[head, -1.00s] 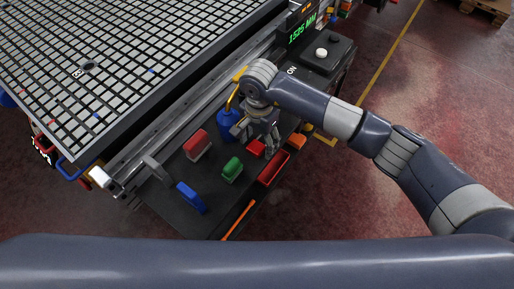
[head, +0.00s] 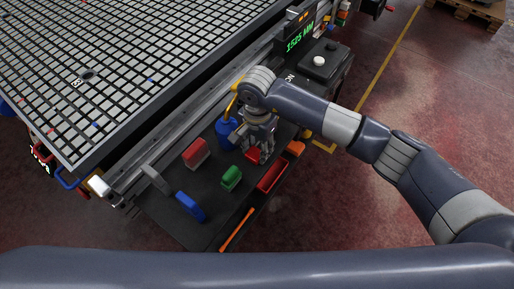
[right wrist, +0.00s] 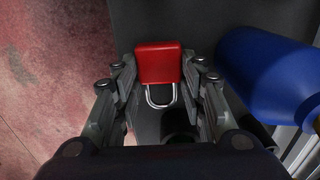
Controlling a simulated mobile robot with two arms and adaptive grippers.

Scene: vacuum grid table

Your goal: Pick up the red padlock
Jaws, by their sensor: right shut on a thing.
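The red padlock (right wrist: 160,65) has a red body and a silver shackle in the right wrist view. My right gripper (right wrist: 159,68) has its fingers on both sides of the red body and is shut on it. In the head view the padlock (head: 253,155) shows only in part, beside and under the fingers of the right gripper (head: 262,152), low at the dark shelf. I cannot tell whether it still touches the shelf. My left gripper is out of view.
A red tray (head: 271,176) lies along the shelf's right edge. The grid table (head: 130,60) rises behind.

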